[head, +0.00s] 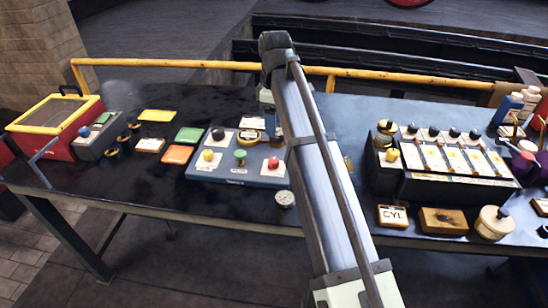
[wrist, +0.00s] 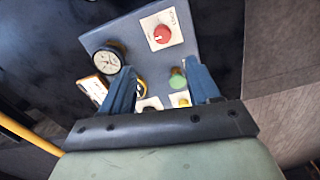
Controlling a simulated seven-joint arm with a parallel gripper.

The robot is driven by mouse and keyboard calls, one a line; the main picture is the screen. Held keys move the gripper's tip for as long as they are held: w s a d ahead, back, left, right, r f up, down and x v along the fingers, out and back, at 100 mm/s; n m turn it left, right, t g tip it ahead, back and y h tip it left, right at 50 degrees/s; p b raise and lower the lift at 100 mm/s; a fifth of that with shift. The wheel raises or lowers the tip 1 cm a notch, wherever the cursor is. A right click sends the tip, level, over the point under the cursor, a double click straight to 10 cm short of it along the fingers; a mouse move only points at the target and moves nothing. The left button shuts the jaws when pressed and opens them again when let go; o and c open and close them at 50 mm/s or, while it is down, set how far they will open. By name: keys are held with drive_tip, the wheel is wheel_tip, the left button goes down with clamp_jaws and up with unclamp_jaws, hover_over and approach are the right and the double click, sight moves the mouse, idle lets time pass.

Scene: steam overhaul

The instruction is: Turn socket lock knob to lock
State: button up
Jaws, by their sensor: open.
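A blue control panel (head: 237,178) lies on the dark bench. It bears a red knob (head: 273,163), a green knob (head: 240,154), a yellow knob (head: 208,155) and a black knob (head: 218,134). Lettering too small to read leaves unclear which is the socket lock knob. My gripper (wrist: 160,68) is open and empty over the panel; my arm mostly hides it in the head view. In the wrist view the red knob (wrist: 162,34) sits on a white plate beyond the fingertips. The green knob (wrist: 178,78) is beside the right finger, a round gauge (wrist: 107,60) beside the left.
A red box with a yellow rim (head: 62,108) stands far left, near several coloured cards. A black unit with several knobs (head: 440,190) stands right of my arm, with a CYL plate (head: 392,216) before it. A yellow rail (head: 190,63) runs along the back.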

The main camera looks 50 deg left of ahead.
sight(274, 160)
wheel_tip(274, 160, down, 14)
drive_tip(key=shift+s+d+r, duration=0.1)
drive_tip(key=shift+s, duration=0.05)
idle(0.5)
drive_tip(key=c, duration=1)
